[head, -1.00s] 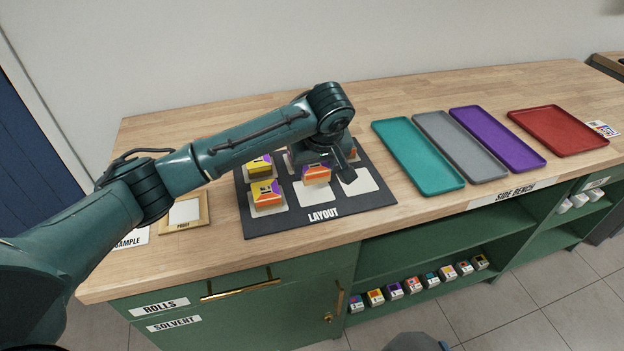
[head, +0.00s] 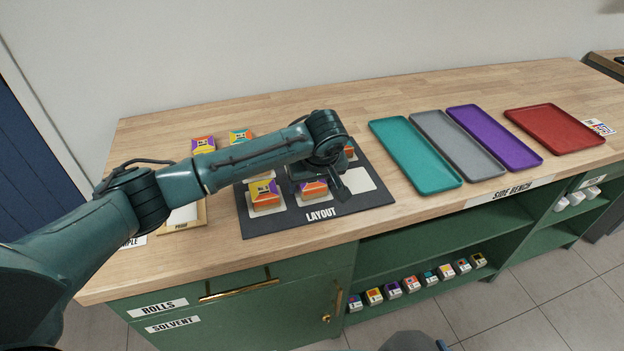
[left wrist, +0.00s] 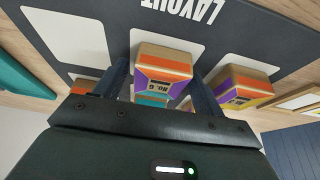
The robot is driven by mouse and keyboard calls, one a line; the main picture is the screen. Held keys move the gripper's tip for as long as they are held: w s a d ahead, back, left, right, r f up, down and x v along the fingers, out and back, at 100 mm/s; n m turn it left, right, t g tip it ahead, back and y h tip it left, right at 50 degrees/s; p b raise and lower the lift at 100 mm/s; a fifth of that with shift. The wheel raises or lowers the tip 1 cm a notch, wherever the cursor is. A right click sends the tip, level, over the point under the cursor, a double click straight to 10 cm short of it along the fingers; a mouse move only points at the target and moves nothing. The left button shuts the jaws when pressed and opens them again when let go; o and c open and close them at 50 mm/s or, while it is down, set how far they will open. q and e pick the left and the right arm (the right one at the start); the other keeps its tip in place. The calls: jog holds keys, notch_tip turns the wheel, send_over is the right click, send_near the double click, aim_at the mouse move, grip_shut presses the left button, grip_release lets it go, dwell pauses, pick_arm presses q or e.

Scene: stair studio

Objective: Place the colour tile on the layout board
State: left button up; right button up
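The colour tile (head: 313,188), orange and purple with a pale body, is between the fingers of my left gripper (head: 322,186), which appears shut on it. It is at the front middle white square of the dark layout board (head: 285,222); I cannot tell whether it touches. In the left wrist view the tile (left wrist: 163,80), marked "No. 6", sits between both fingers. A yellow, orange and purple tile (head: 266,194) stands on the front left square, and the front right square (head: 358,180) is bare. My arm hides much of the back row. My right gripper is out of view.
Two tiles, purple-orange (head: 203,144) and teal-orange (head: 240,136), lie on the bench behind my arm. Teal (head: 416,155), grey (head: 457,145), purple (head: 494,138) and red (head: 554,130) trays stand right. A proof frame (head: 184,224) lies left of the board. Small boxes (head: 411,283) line the shelf below.

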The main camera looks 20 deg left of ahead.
pick_arm(q)
jog(key=shift+o, duration=0.2)
jog(key=shift+r, duration=0.2)
jog(key=v, duration=1.2)
